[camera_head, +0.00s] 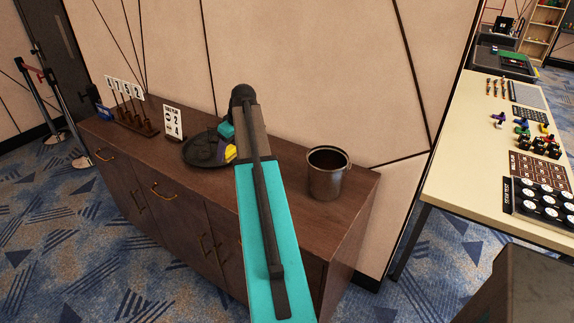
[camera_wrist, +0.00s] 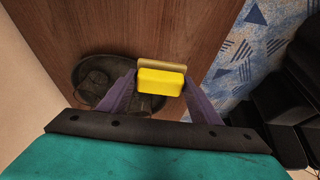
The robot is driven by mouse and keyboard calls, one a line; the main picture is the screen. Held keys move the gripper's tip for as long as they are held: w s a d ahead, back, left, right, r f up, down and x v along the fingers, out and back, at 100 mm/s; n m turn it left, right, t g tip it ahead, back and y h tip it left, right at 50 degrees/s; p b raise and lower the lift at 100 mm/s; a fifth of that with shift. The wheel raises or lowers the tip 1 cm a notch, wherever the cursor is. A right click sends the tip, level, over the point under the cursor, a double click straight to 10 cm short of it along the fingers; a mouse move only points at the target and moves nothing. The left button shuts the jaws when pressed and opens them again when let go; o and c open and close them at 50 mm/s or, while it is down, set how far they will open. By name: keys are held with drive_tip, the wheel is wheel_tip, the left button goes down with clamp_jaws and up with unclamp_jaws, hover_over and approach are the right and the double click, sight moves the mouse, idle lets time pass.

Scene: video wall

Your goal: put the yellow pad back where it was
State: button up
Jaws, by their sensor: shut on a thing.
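The yellow pad (camera_wrist: 161,82) is a small yellow block with a tan strip along its far side. My gripper (camera_wrist: 160,88) is shut on it, one purple finger at each end. In the head view the pad (camera_head: 230,153) shows beside my gripper (camera_head: 229,144), partly hidden by my arm, at the right side of a dark round tray (camera_head: 190,155). The tray also shows in the wrist view (camera_wrist: 82,72), below and left of the pad, with dark objects on it. I cannot tell whether the pad touches the tray or the cabinet top.
The tray stands on a brown cabinet (camera_head: 290,165). A metal bucket (camera_head: 326,178) is at its right, a number sign (camera_head: 173,121) and numbered stand (camera_head: 130,112) at its left. A cream table (camera_head: 460,130) with many small items is farther right.

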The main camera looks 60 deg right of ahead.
drive_tip(key=s+d, duration=0.6)
drive_tip(key=d, duration=0.3)
drive_tip(key=s+d, duration=0.7)
drive_tip(key=d, duration=0.3)
drive_tip(key=shift+s+d, duration=0.15)
drive_tip(key=shift+d, duration=0.15)
drive_tip(key=shift+f, duration=0.1)
drive_tip(key=p, duration=0.2)
hover_over(285, 163)
drive_tip(key=s, duration=0.2)
drive_tip(key=shift+w+d+f, duration=0.1)
drive_tip(key=shift+w+f, duration=0.05)
drive_tip(key=shift+f, duration=1.4)
drive_tip(key=shift+w+d+f, duration=0.1)
drive_tip(key=shift+f, duration=1.45)
drive_tip(key=shift+f+p, duration=0.8)
drive_tip(key=shift+f, duration=1.05)
drive_tip(key=shift+f, duration=0.2)
